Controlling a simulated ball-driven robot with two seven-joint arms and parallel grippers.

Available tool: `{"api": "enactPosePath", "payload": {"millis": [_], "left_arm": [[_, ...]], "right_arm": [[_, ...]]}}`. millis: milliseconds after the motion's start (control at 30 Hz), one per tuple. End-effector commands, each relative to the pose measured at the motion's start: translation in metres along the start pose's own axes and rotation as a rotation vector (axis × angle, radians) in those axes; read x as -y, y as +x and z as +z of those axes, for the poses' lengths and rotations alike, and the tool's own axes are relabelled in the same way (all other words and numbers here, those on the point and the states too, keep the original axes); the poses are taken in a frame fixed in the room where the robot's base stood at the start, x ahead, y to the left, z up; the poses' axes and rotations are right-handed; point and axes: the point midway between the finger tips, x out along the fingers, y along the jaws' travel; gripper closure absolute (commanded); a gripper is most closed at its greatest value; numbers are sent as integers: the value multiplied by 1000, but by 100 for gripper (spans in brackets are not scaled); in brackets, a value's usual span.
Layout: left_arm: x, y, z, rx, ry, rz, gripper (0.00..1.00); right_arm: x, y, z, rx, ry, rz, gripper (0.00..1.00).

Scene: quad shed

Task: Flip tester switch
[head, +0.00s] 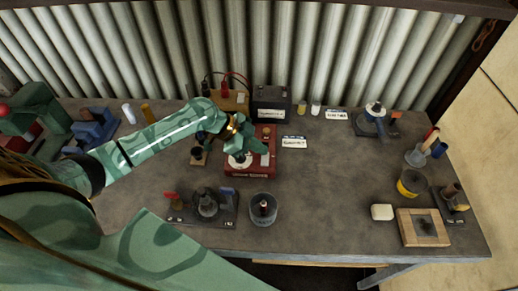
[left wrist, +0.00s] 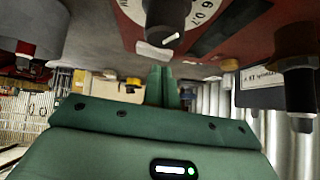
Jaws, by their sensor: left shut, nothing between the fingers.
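The tester looks to be a red box (head: 247,172) at the middle of the bench, with a round white dial on its top. In the left wrist view the red box (left wrist: 265,12) fills the top, and its white dial (left wrist: 153,12) carries a black knob (left wrist: 165,35) with a white line. I cannot tell which part is the switch. My left gripper (head: 262,149) is over the box and partly hides its top. Its fingers (left wrist: 163,87) are shut and empty, close to the dial; contact cannot be told. My right gripper is not in view.
A dark battery-like block (head: 271,104) and a wooden block with red and black leads (head: 229,101) stand behind the box. A white label card (head: 294,142) lies to its right. A grey cup (head: 263,209) stands in front.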

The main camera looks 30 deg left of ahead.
Motion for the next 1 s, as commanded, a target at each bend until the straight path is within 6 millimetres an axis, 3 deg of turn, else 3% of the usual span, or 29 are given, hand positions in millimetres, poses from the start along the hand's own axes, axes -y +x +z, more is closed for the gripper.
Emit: {"api": "enactPosePath", "payload": {"millis": [567, 1000], "left_arm": [[2, 12, 12, 1, 0, 0, 100], [-5, 9, 10, 5, 0, 5, 100]], "right_arm": [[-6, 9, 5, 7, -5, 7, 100], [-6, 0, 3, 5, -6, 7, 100]]}}
